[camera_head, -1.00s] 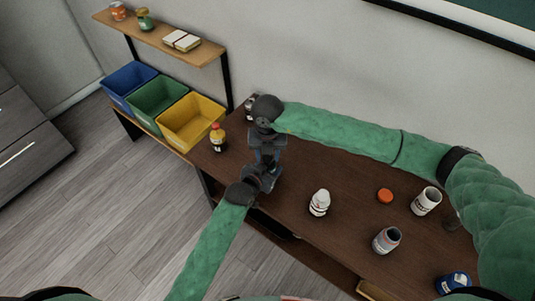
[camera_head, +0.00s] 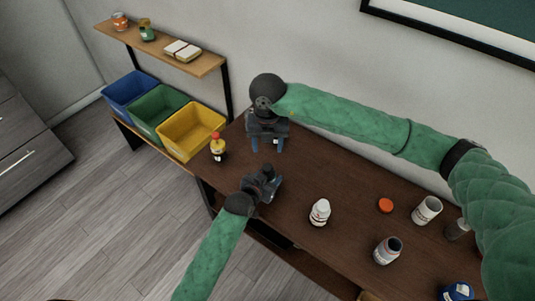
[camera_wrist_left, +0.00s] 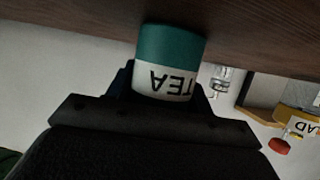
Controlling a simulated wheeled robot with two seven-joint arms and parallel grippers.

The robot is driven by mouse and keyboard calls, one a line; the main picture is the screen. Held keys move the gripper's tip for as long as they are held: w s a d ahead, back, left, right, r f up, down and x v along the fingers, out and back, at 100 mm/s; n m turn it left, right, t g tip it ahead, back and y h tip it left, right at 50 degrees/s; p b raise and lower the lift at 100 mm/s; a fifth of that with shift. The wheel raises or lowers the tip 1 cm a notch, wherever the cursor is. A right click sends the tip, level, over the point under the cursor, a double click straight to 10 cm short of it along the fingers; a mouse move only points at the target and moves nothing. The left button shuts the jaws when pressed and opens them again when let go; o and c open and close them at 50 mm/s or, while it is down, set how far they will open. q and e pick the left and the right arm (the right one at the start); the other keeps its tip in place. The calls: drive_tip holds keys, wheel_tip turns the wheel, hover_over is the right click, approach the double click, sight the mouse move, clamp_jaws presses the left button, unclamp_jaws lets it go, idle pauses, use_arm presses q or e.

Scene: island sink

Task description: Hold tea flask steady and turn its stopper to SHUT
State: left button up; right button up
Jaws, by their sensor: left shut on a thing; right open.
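The tea flask (camera_wrist_left: 168,62) fills the middle of the left wrist view, between my left fingers. It has a teal band and a white band with TEA in black letters, upside down in that view. My left gripper (camera_head: 268,184) is shut on the flask by the front edge of the counter. In the head view, I cannot clearly make out the flask at that gripper. I cannot tell the stopper's setting.
A sauce bottle with a red cap (camera_head: 218,149) stands left of the grippers. To the right on the brown counter (camera_head: 345,185) are a white bottle (camera_head: 320,212), an orange lid (camera_head: 386,205), a white container (camera_head: 427,210) and a grey jar (camera_head: 388,250). Bins stand at left.

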sight(267, 167)
drive_tip(key=shift+r, duration=1.1)
drive_tip(key=s+a+f+n+t+h, duration=0.1)
drive_tip(key=s+a+n+h, duration=0.1)
drive_tip(key=n, duration=1.1)
drive_tip(key=s+a+n+t+h, duration=0.1)
drive_tip(key=a+n+t+h, duration=0.1)
drive_tip(key=n, duration=1)
drive_tip(key=x, duration=1.1)
drive_tip(key=shift+s+a+f, duration=0.1)
drive_tip(key=shift+f, duration=0.35)
